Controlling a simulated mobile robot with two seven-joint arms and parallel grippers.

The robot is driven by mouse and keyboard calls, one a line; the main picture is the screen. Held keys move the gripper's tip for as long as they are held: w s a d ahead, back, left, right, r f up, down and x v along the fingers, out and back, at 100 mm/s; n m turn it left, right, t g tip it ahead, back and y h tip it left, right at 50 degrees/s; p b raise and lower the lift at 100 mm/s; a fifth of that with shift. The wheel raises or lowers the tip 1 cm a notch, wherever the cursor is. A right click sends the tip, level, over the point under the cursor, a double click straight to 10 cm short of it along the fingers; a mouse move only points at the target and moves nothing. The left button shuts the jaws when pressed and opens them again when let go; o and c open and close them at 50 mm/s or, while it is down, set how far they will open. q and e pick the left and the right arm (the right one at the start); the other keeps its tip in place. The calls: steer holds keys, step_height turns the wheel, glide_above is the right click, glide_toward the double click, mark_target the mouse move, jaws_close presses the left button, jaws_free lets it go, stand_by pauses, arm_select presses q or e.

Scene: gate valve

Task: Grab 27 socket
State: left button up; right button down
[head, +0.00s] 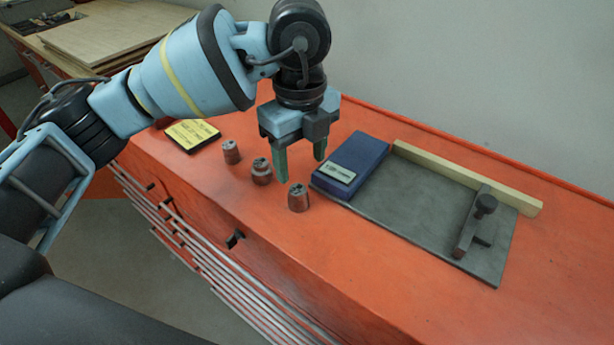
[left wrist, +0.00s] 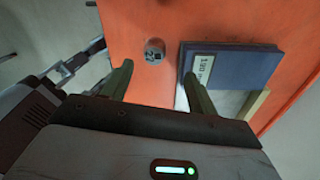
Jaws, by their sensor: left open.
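Three reddish-brown sockets with grey tops stand on the orange bench top in the head view: a left one (head: 231,152), a middle one (head: 261,171) and a right one (head: 298,197) nearest the blue box. Their numbers are too small to read there. My left gripper (head: 300,163) points down, open and empty, behind the middle and right sockets and left of the blue box. In the left wrist view, one socket (left wrist: 154,52) with a two-digit mark, possibly 27, shows beyond the open fingers (left wrist: 157,76). My right gripper is not in view.
A blue box (head: 354,165) with a label lies on a grey mat (head: 430,205), beside a wooden strip (head: 465,179) and a dark metal tool (head: 474,222). A yellow-labelled dark pad (head: 193,135) lies at the left. The orange bench (head: 330,250) is clear in front of the mat.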

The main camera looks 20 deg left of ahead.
mark_target(298, 190)
arm_select(q)
steer(key=shift+s+a+r, duration=0.1)
steer(key=shift+s+r, duration=0.05)
steer(key=shift+s+f, duration=0.25)
steer(key=shift+s, duration=0.1)
steer(key=shift+f, duration=1.5)
step_height(298, 190, down, 4)
steer(key=shift+a+f, duration=0.1)
steer(key=shift+f, duration=0.05)
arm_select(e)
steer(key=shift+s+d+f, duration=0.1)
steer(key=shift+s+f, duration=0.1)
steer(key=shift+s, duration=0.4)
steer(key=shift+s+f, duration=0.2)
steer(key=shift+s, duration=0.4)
arm_select(q)
steer(key=shift+c, duration=0.2)
